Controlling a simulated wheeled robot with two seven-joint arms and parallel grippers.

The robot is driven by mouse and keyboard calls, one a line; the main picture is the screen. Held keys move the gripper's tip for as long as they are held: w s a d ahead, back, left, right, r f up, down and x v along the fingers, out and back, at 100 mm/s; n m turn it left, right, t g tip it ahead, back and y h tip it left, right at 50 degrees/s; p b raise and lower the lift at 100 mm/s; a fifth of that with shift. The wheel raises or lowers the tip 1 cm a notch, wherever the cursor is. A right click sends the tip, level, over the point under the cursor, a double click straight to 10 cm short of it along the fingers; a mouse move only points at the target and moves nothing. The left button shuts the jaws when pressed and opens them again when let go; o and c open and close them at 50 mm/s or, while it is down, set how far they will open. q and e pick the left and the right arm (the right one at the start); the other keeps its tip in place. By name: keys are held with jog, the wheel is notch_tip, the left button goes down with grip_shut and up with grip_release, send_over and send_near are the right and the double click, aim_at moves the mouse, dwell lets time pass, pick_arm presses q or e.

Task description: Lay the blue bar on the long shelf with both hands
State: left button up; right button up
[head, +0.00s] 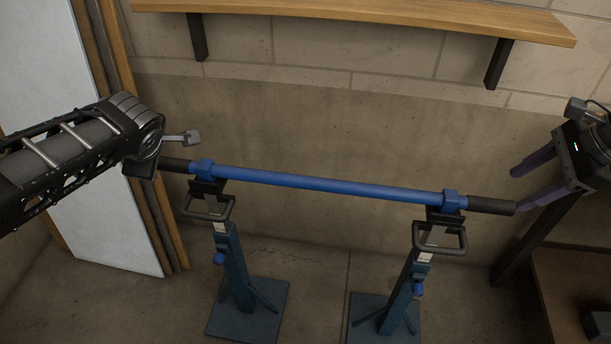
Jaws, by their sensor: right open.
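The blue bar (320,184) lies nearly level across two blue stands, the left stand (238,270) and the right stand (407,285). It has blue collars and black end grips. My right gripper (518,190) is open, with its two purple fingers pointing left beside the bar's right end; the lower fingertip appears close to the black grip, and I cannot tell whether they touch. My left arm's end (148,150) is near the bar's left end; its fingers are not clearly visible. The long wooden shelf (380,14) is on the wall above and behind the bar.
Dark brackets (498,63) support the shelf, whose visible top looks bare. A white panel with wooden edging (95,150) stands at the left. A wooden bench or cabinet (575,290) is at the lower right. The floor between the stands is clear.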

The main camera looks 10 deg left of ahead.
aim_at(160, 163)
pick_arm(q)
jog(key=shift+d+r, duration=0.1)
jog(key=shift+d, duration=0.1)
pick_arm(e)
jog(key=shift+d, duration=0.2)
pick_arm(q)
jog(key=shift+x, duration=3.95)
pick_arm(e)
jog(key=shift+x, duration=3.95)
pick_arm(q)
jog(key=shift+s, duration=0.1)
pick_arm(e)
jog(key=shift+s, duration=0.1)
pick_arm(q)
grip_shut()
pick_arm(e)
grip_shut()
pick_arm(q)
jog(key=shift+r, duration=0.1)
pick_arm(e)
jog(key=shift+r, duration=0.1)
